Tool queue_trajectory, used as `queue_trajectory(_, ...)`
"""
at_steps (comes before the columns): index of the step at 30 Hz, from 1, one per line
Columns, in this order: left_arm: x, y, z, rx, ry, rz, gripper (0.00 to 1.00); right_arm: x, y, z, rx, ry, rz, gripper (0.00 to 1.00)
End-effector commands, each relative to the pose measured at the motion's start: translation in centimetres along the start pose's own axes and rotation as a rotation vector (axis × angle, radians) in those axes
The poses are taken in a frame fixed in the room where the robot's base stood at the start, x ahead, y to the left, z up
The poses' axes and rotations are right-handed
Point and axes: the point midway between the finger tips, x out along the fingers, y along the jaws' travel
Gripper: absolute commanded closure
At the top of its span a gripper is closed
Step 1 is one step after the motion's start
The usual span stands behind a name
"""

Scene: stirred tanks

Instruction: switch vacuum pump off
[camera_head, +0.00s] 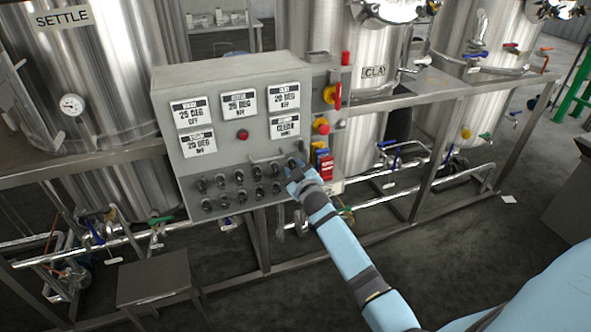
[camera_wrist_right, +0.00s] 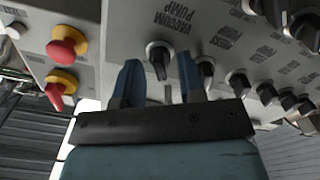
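The grey control panel (camera_head: 220,160) stands in front of the tanks, with two rows of black rotary knobs low on its face. In the right wrist view, the black vacuum pump knob (camera_wrist_right: 159,62) has its label, "VACUUM PUMP" (camera_wrist_right: 172,25), beside it. My right gripper (camera_head: 293,170) is at the right end of the panel's upper knob row. In the wrist view its two blue fingers (camera_wrist_right: 158,80) are open, one on each side of the vacuum pump knob, with visible gaps to it. I cannot tell how deep they reach. My left gripper is not in view.
Several other knobs (camera_wrist_right: 237,83) run close beside my right gripper. Red controls on yellow bases (camera_wrist_right: 66,45) sit on the other side. A pipe rail (camera_head: 430,97) and steel tanks (camera_head: 365,110) stand behind. The floor at front right (camera_head: 440,250) is open.

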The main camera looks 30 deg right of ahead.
Motion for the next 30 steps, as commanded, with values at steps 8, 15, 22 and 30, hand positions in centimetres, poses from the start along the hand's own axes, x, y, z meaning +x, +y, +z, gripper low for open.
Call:
queue_trajectory(8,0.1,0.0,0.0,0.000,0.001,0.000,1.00,-2.1,-0.1,0.1,0.000,0.000,-0.001,0.64)
queue_trajectory(15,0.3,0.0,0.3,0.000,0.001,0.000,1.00,-7.6,-0.1,0.2,0.001,0.000,-0.001,0.64)
queue_trajectory(22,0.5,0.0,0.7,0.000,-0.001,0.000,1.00,-12.0,-0.1,0.1,0.001,-0.002,-0.001,0.64)
queue_trajectory(30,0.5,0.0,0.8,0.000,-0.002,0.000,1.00,-13.8,0.0,0.0,0.000,0.000,0.000,0.64)
